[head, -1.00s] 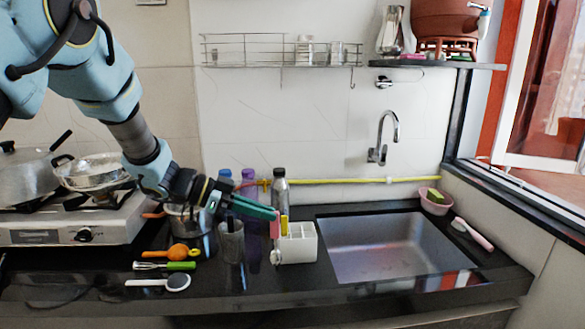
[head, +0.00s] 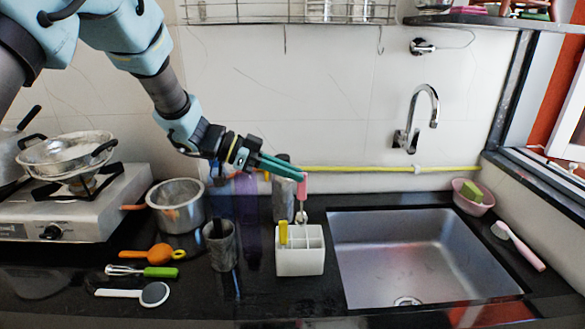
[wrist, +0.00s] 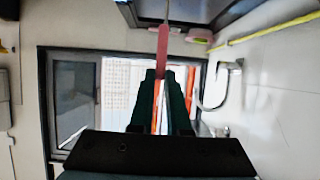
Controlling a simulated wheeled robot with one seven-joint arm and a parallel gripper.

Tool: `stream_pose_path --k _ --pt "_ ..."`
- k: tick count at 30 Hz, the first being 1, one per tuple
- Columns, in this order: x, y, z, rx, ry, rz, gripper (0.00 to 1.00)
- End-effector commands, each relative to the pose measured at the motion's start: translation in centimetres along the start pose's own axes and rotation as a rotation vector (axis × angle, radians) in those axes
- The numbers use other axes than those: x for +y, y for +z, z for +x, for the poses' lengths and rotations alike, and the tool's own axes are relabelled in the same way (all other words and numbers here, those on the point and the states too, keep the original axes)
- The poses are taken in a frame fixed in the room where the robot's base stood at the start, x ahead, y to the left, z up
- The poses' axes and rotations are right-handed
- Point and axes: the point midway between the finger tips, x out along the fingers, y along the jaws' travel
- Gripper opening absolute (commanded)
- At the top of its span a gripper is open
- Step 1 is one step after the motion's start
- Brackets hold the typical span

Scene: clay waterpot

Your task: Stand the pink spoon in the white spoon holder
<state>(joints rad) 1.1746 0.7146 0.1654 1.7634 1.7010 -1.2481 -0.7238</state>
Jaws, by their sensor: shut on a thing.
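My gripper (head: 300,174) is shut on the pink spoon (head: 302,187) near the top of its handle. The spoon hangs roughly upright, with its pale bowl end down, just above the back edge of the white spoon holder (head: 300,264) in the head view. I cannot tell whether the bowl is over the holder or behind it. The holder is a white box with open compartments. A yellow-handled thing (head: 283,233) stands in its left part. In the wrist view the pink handle (wrist: 163,45) sticks out beyond the fingertips (wrist: 163,76).
A dark bottle (head: 283,196) stands behind the holder and a grey cup (head: 220,246) to its left. The sink (head: 420,255) is on the right. An orange tool (head: 150,255), a green-handled whisk (head: 160,272) and a white-handled brush (head: 153,294) lie at left.

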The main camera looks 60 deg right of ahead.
Motion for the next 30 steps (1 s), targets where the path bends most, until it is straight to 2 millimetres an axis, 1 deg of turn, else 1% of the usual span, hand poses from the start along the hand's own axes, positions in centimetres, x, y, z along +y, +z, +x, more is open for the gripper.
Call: stream_pose_path --k 21,30 --pt "0.0 3.5 1.6 0.000 0.000 -0.001 0.00" --pt "0.0 5.4 2.5 0.000 0.000 -0.002 0.00"
